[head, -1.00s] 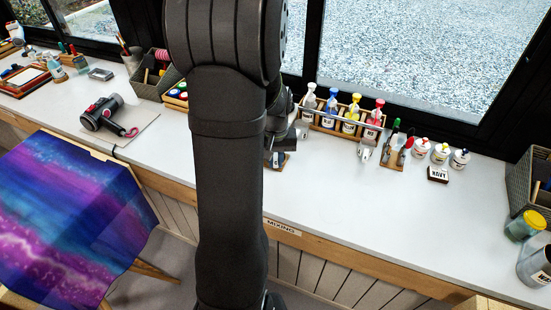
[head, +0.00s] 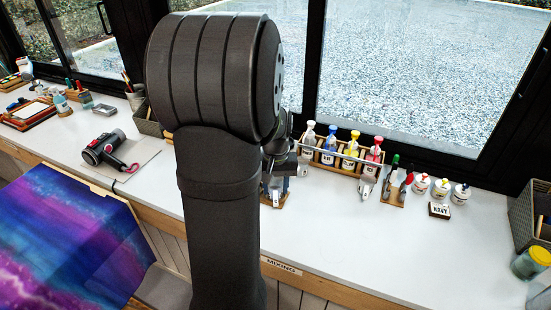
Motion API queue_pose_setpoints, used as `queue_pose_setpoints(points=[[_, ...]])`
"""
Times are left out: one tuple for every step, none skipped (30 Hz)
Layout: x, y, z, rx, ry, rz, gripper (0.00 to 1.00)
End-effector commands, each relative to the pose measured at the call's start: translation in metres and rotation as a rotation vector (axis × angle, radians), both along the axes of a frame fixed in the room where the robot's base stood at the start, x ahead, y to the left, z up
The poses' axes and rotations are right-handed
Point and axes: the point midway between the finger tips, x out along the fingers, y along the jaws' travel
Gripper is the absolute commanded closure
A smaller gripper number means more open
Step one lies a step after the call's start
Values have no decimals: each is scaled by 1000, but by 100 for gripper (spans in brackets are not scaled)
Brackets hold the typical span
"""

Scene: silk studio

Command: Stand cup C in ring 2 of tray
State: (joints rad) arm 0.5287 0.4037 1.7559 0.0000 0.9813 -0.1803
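My arm crosses the middle of the head view and hides much of the bench behind it. The end of my arm, with my gripper (head: 300,163), shows only in part to the right of the big joint, close to the left end of the bottle rack. Its fingers are too small and covered to read. Below it, a piece of wooden tray (head: 283,203) shows beside my arm, with small grey metal items on it. Its rings cannot be made out. A small silver vessel (head: 366,187) stands before the red bottle. No letter C is readable on any cup.
A wooden rack (head: 325,171) holds several dye bottles along the window. To its right are a stand of tools (head: 396,190), white jars (head: 441,188) and a NAVY block (head: 439,210). A hair dryer (head: 108,150) lies at left. The front right bench (head: 400,250) is clear.

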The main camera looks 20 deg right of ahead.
Motion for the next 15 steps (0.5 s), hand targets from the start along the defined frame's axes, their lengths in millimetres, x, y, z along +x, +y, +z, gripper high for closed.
queue_pose_setpoints(points=[[1,0,14,-3,-5,0,61],[1,0,22,-3,-4,0,61],[1,0,32,-3,-5,0,61],[0,0,40,-3,-5,0,61],[0,0,47,-2,-3,0,61],[1,0,57,-3,-4,0,61],[1,0,64,-3,-4,0,61],[0,0,70,-2,-3,0,61],[1,0,79,-2,-3,0,61],[0,0,85,-2,-3,0,61],[0,0,90,-2,-2,0,61],[0,0,97,-2,-2,0,61],[0,0,102,-2,-2,0,61],[0,0,105,0,-1,0,61],[0,0,110,-1,-2,0,61]])
